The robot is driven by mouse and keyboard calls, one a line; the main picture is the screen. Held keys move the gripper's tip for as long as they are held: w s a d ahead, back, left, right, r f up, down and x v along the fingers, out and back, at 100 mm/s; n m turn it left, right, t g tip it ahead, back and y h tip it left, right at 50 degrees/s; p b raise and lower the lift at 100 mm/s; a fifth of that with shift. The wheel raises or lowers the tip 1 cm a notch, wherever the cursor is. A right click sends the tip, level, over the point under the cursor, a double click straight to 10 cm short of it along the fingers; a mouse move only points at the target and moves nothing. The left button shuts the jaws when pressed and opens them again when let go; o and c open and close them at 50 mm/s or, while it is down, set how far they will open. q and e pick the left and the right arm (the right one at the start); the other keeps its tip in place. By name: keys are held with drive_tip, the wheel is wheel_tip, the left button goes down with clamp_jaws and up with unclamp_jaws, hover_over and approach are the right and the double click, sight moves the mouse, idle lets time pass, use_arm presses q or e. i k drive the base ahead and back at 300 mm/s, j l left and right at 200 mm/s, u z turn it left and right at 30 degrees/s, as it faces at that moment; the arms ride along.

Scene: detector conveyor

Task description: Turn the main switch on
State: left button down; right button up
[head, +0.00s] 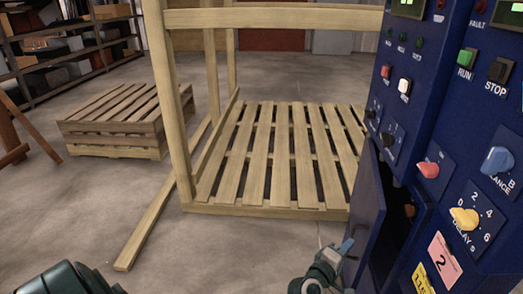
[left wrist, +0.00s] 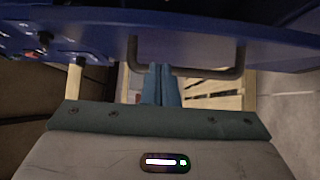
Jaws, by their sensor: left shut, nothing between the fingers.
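A blue control cabinet (head: 405,150) stands at the right in the head view. Its lower door (head: 367,215) is open, with a dark gap behind it. A small orange-red part (head: 409,210) shows inside; I cannot tell whether it is the main switch. A red knob (head: 428,169) sits on the panel outside. My left gripper (head: 347,245) is shut and empty beside the door. In the left wrist view the blue fingers (left wrist: 161,70) are at the door's grey handle (left wrist: 215,73); contact cannot be told. My right gripper is out of view.
The panel carries a yellow dial (head: 465,218), a blue knob (head: 497,160), a green run button (head: 466,58) and a black stop button (head: 500,70). A wooden pallet frame (head: 270,208) stands behind the door. Stacked pallets (head: 115,135) and open concrete floor lie to the left.

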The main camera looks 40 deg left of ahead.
sight(430, 170)
drive_tip(key=k+l, duration=0.15)
drive_tip(key=k, duration=0.2)
drive_tip(key=k+j, duration=0.1)
drive_tip(key=k, duration=0.4)
